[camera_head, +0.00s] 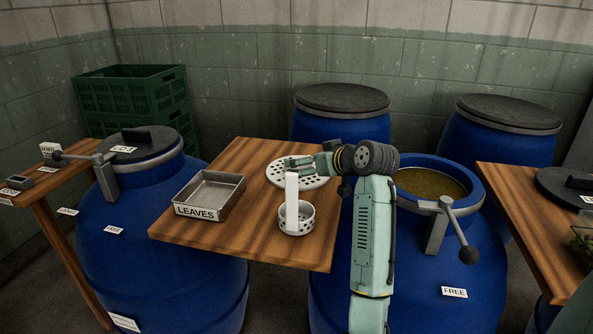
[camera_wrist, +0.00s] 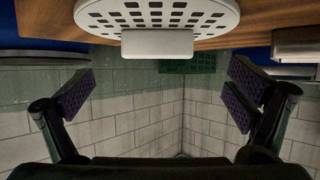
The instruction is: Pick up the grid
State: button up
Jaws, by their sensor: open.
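The grid is a round white disc with many holes (camera_head: 282,177), lying on the wooden table in the head view. My gripper (camera_head: 296,163) reaches over it from the right and hides part of it. In the wrist view the grid (camera_wrist: 190,20) is at the top edge with a pale block-like tab facing the camera. My gripper (camera_wrist: 160,92) is open there, its two dark finger pads wide apart on either side, with nothing between them. The grid is above the pads in that view; I cannot tell any contact.
An open blue barrel (camera_head: 473,183) is at the right. A lidded barrel (camera_head: 150,215) is at the left.

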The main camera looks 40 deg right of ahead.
aim_at(275, 172)
jog(key=shift+x, duration=0.95)
jog(key=p+x, duration=0.1)
jog(key=x, duration=0.1)
jog(key=p+x, duration=0.1)
jog(key=x, duration=0.1)
jog(key=shift+w+d+r, duration=0.15)
jog(key=shift+d, duration=0.1)
jog(key=shift+w+f, duration=0.4)
jog(key=shift+w, duration=0.15)
jog(key=shift+c, duration=0.3)
jog(key=c, duration=1.3)
